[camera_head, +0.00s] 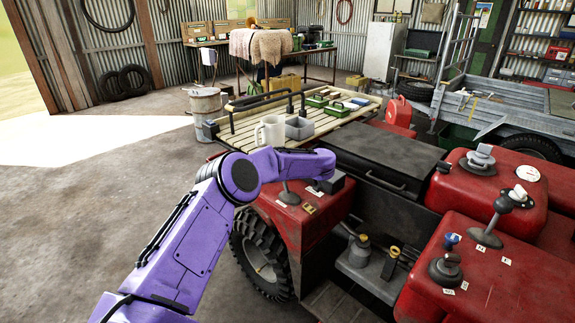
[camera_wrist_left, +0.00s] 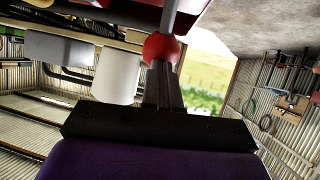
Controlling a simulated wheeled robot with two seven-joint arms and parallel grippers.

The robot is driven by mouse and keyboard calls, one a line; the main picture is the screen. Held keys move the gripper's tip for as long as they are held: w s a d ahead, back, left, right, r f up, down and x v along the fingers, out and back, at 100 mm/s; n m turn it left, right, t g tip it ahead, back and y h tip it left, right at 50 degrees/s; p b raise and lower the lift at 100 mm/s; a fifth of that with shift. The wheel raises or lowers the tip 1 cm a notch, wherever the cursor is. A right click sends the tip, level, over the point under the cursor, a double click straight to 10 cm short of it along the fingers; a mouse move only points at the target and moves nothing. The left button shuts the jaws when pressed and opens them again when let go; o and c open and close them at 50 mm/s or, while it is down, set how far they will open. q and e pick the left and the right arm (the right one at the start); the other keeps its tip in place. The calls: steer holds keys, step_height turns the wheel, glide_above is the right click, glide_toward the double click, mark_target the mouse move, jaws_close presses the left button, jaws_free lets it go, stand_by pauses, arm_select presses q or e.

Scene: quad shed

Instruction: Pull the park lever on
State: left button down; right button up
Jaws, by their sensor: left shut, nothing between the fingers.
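A lever (camera_head: 287,195) with a grey boot stands on the red fender at the left of the quad; its top is hidden behind my arm in the head view. In the left wrist view, a red ball knob (camera_wrist_left: 160,47) on a grey rod is right at my fingertips; I cannot tell whether they touch it. My left gripper (camera_wrist_left: 162,85) is shut and empty. In the head view its dark body shows above the fender, its fingers not clear. The labels are too small to read, so I cannot tell which lever is marked park. My right gripper is out of view.
More levers (camera_head: 486,237) and knobs stand on the red bodywork at right. A black box (camera_head: 385,155) lies beyond the gripper. Concrete floor at left is clear.

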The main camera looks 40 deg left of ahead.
arm_select(q)
steer(key=p+v, duration=0.7)
steer(key=v, duration=0.3)
steer(key=shift+a+r+p, duration=0.2)
steer(key=shift+r+p, duration=0.15)
